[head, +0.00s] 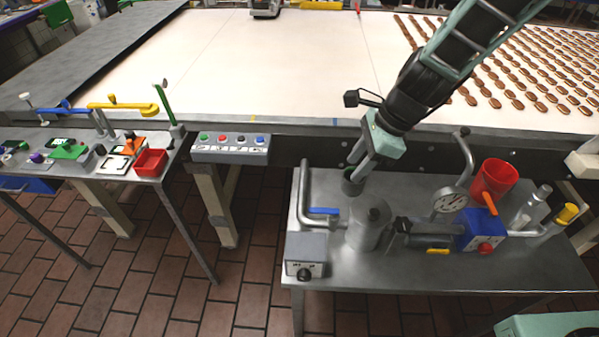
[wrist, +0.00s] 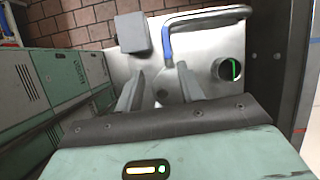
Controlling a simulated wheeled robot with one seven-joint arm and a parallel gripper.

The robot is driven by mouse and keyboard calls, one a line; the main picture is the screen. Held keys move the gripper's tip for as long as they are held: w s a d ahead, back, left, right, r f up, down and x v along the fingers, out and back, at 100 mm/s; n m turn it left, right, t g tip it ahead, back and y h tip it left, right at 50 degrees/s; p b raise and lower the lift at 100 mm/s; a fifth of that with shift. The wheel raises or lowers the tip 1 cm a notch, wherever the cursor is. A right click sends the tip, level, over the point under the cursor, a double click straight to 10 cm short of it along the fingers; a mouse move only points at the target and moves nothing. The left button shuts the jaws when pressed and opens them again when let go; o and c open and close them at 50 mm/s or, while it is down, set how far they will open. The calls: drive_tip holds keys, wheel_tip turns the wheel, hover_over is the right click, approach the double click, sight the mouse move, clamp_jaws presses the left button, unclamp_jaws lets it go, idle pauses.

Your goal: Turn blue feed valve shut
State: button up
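The blue feed valve handle (head: 323,210) is a short blue lever on the bent grey pipe at the left of the metal pump table. It also shows in the wrist view (wrist: 167,42), lying along the picture's height just beyond my fingertips. My gripper (head: 358,166) is above the table, up and to the right of the handle in the head view. In the wrist view my gripper (wrist: 161,70) has its two fingers apart with nothing between them. The handle's near end lies close to the right fingertip; I cannot tell whether they touch.
A grey control box (head: 306,254) with a black knob stands in front of the handle. A metal tank (head: 367,226) stands to its right. A dark round fitting (head: 352,184) with green is behind. A red cup (head: 494,180) and gauge (head: 450,203) are farther right.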

drive_tip(key=w, duration=0.1)
drive_tip(key=p, duration=0.2)
approach(316, 209)
drive_tip(key=shift+m, duration=0.4)
drive_tip(key=x, duration=0.7)
drive_tip(key=shift+s+f, duration=0.1)
clamp_jaws()
